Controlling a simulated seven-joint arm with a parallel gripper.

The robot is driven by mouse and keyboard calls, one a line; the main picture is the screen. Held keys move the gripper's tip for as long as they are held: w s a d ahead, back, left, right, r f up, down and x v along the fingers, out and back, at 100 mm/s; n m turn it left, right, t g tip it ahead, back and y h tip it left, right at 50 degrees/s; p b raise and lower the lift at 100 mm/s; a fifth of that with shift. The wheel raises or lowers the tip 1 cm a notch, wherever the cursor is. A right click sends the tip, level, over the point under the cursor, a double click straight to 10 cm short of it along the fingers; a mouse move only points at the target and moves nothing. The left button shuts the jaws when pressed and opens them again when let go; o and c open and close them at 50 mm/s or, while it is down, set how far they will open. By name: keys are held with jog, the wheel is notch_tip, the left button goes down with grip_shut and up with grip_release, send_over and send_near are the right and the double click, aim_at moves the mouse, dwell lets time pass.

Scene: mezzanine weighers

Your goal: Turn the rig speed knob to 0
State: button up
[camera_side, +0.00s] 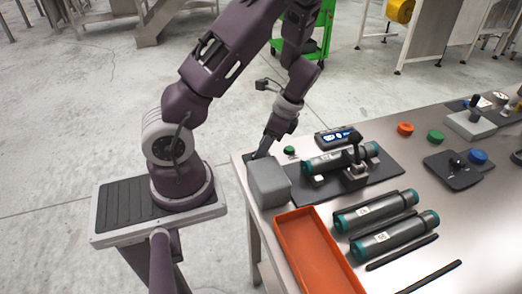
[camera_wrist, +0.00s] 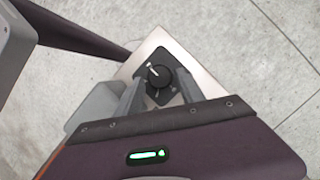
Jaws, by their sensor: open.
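The black round speed knob (camera_wrist: 159,77) sits on a dark square plate (camera_wrist: 164,97) near the table corner in the wrist view. A white pointer mark on the knob points to the upper left; small pale marks on the plate are too small to read. My gripper (camera_wrist: 159,74) is open, with one finger on each side of the knob. I cannot tell whether the fingers touch it. In the side view my gripper (camera_side: 263,153) points down at the table's near left corner, and the knob is hidden behind the fingers and a grey block.
The grey block (camera_side: 268,184) stands close beside my gripper. An orange tray (camera_side: 281,229), teal-capped cylinders (camera_side: 386,237), a dark mat (camera_side: 387,172) with a clamped cylinder, and a blue-screened device (camera_side: 338,137) occupy the table (camera_side: 375,121). Coloured buttons are further right.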

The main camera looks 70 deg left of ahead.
jog(key=shift+x, duration=0.95)
jog(key=shift+c, duration=0.5)
grip_shut()
